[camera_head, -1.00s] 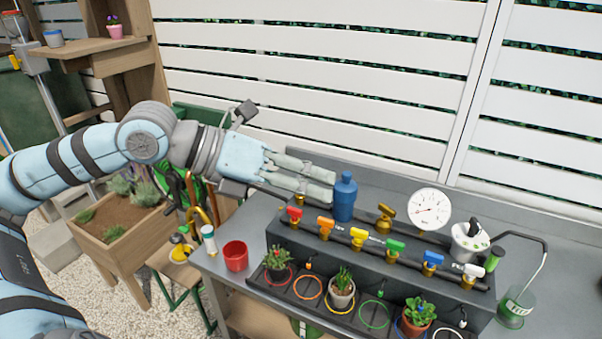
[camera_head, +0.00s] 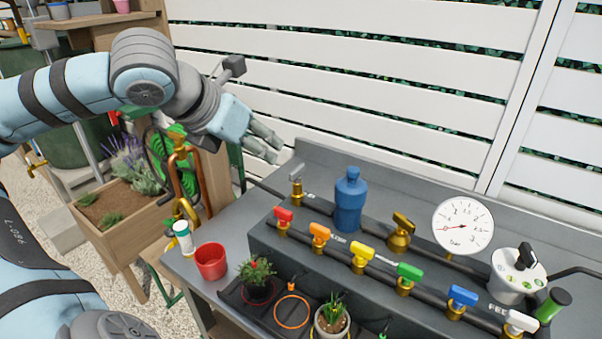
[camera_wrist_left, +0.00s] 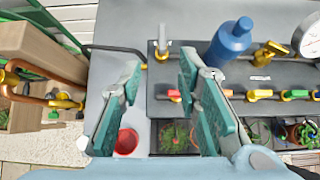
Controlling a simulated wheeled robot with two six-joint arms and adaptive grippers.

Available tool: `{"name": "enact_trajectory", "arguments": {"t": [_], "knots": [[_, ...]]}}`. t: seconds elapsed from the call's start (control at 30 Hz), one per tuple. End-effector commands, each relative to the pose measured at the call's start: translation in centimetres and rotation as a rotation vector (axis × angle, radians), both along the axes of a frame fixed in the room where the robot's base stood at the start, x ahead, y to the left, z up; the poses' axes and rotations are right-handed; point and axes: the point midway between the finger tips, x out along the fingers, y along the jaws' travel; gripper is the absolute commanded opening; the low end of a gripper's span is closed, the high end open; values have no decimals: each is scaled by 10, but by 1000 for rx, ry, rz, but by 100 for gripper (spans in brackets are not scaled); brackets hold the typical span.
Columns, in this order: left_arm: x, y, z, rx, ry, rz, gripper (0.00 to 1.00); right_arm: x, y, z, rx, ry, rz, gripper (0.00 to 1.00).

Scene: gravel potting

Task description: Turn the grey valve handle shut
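The grey valve handle (camera_head: 297,170) sits on a brass valve body at the left end of the rear pipe on the bench. In the left wrist view the grey handle (camera_wrist_left: 162,38) stands up the picture, crosswise to the dark pipe. My left gripper (camera_head: 268,146) hangs in the air up and left of the handle, apart from it. In the left wrist view my left gripper (camera_wrist_left: 160,78) has its two fingers spread, with nothing between them; the handle shows beyond the fingertips. My right gripper is not in view.
A blue bottle-shaped filter (camera_head: 350,202), a brass-handled valve (camera_head: 401,230) and a dial gauge (camera_head: 463,226) stand along the rear pipe. Several coloured valves, such as the red one (camera_head: 283,215), line the front pipe. A red cup (camera_head: 211,261) and potted plants stand in front.

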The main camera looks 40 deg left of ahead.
Motion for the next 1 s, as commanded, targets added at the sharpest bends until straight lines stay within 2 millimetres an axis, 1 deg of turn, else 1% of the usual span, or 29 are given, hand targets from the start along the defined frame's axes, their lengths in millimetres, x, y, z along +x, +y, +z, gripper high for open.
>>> {"name": "enact_trajectory", "arguments": {"t": [0.17, 0.23, 0.4, 0.5, 0.6, 0.7, 0.93, 0.97, 1.0], "knots": [[26, 1, -23, 3, 9, -6, 31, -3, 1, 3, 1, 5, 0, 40], [40, 2, -39, 4, 12, -8, 31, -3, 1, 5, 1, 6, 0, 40], [73, 6, -72, 7, 7, -6, 31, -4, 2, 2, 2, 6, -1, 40], [87, 8, -86, 5, 4, -6, 31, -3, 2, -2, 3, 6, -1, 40], [95, 9, -94, 2, 0, -6, 31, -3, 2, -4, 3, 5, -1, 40], [99, 8, -97, 0, 0, -8, 31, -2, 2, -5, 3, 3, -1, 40], [100, 9, -97, -2, -1, -8, 31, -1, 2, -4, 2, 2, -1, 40], [100, 9, -97, -2, -1, -8, 28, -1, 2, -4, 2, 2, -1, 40], [100, 9, -97, -2, -1, -8, 21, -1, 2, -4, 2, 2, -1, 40]]}}
